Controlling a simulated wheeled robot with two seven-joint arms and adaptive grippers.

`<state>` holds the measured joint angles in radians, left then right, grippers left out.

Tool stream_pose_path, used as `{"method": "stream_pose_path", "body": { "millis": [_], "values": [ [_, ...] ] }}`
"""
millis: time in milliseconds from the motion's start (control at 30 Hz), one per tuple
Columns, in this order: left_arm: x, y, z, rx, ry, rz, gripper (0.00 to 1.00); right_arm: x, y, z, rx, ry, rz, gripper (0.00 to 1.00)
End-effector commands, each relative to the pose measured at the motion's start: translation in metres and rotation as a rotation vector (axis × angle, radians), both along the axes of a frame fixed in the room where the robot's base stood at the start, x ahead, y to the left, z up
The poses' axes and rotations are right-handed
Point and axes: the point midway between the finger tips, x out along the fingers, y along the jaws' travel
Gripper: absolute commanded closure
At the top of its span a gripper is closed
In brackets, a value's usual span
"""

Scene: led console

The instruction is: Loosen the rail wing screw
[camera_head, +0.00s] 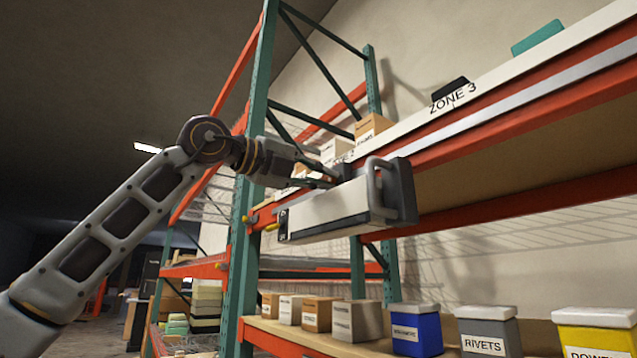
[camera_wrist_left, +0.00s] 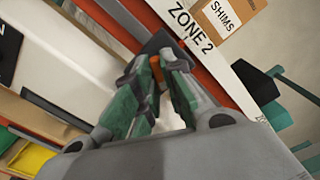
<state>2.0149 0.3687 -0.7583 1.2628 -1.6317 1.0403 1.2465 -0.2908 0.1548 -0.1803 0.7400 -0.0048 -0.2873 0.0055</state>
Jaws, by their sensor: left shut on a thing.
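The white console (camera_head: 330,216) with dark end caps and a grey handle hangs at the orange shelf beam in the middle of the head view. A dark block (camera_wrist_left: 157,42) sits on the rail by the ZONE 2 label in the left wrist view. My left gripper (camera_head: 333,181) reaches in from the left, just above the console's top. Its fingers (camera_wrist_left: 160,72) are shut on a small orange part (camera_wrist_left: 155,65), which looks like the wing screw, against the dark block. The fingers hide most of the screw. My right gripper is not in view.
The orange beam (camera_head: 520,128) with a white ZONE 3 strip runs up to the right. A green rack upright (camera_head: 243,240) stands left of the console. Cardboard boxes (camera_head: 371,127) sit behind the rail. A lower shelf holds several bins, including a blue one (camera_head: 417,330).

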Motion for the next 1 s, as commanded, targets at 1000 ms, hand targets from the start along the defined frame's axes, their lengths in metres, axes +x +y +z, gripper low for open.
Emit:
{"method": "stream_pose_path", "body": {
  "millis": [1000],
  "values": [
    [-0.001, -0.001, 0.002, -0.311, 0.42, -0.004, 1.0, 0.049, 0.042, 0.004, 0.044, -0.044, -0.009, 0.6]
  ]
}}
